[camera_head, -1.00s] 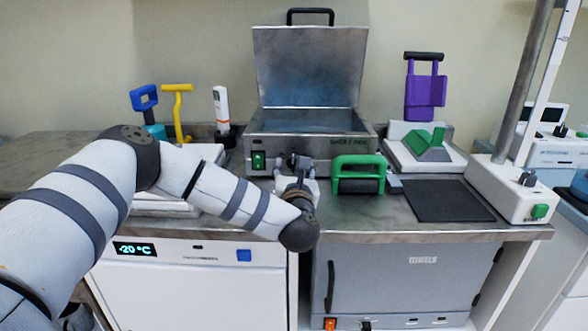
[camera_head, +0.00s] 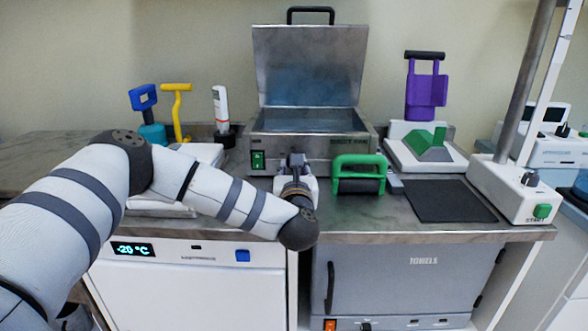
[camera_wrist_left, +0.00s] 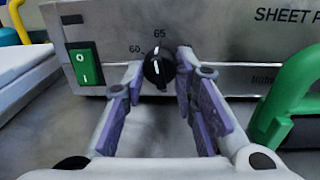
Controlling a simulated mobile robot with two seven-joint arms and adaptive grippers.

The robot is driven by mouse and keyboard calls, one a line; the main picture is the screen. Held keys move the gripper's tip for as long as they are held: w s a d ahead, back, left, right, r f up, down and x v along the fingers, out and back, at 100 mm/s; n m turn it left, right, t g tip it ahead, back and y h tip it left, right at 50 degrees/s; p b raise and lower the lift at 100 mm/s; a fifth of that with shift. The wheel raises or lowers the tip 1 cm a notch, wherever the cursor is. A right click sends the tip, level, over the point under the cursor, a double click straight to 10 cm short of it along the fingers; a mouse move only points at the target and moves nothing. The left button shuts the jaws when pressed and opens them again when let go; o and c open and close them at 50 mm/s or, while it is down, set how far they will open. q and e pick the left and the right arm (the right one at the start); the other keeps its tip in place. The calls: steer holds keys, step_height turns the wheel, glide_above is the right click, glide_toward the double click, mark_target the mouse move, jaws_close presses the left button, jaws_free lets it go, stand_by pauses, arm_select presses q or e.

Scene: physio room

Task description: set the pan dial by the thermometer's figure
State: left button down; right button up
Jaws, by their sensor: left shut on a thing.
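The steel sheet pan (camera_head: 345,146) stands on the counter with its lid raised. Its black dial (camera_wrist_left: 158,68) has a white line pointing roughly up, near the 65 mark; 60 is printed to its left. My left gripper (camera_head: 296,160) is in front of the pan. In the wrist view my left gripper's fingers (camera_wrist_left: 156,82) are on either side of the dial, shut on it. In the head view the gripper hides the dial.
A green switch (camera_wrist_left: 84,66) is left of the dial. A green-handled roller (camera_head: 359,175) stands close to the right of my gripper. A dark mat (camera_head: 448,201) lies further right. Blue (camera_head: 144,98) and yellow (camera_head: 177,108) handled tools stand at left.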

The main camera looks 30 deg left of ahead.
arm_select(q)
steer(key=n, duration=0.1)
steer(key=n+b, duration=0.1)
steer(key=shift+f+n, duration=0.25)
steer(key=shift+n, duration=0.05)
steer(key=n+b, duration=0.1)
steer(key=n, duration=0.2)
steer(key=shift+b, duration=0.35)
steer(key=n+b, duration=0.1)
steer(key=n, duration=0.1)
steer(key=shift+r+n+b, duration=0.1)
steer(key=shift+n+b, duration=0.2)
steer(key=shift+n, duration=0.1)
steer(key=shift+r+n+h+b, duration=0.2)
steer(key=shift+n+h+b, duration=0.2)
steer(key=shift+n, duration=0.2)
arm_select(e)
steer(key=s+f+g, duration=0.2)
steer(key=s+f, duration=0.3)
steer(key=f, duration=0.1)
steer(key=shift+s, duration=0.1)
arm_select(q)
steer(key=c, duration=1.3)
jaws_free()
steer(key=shift+s+d, duration=0.1)
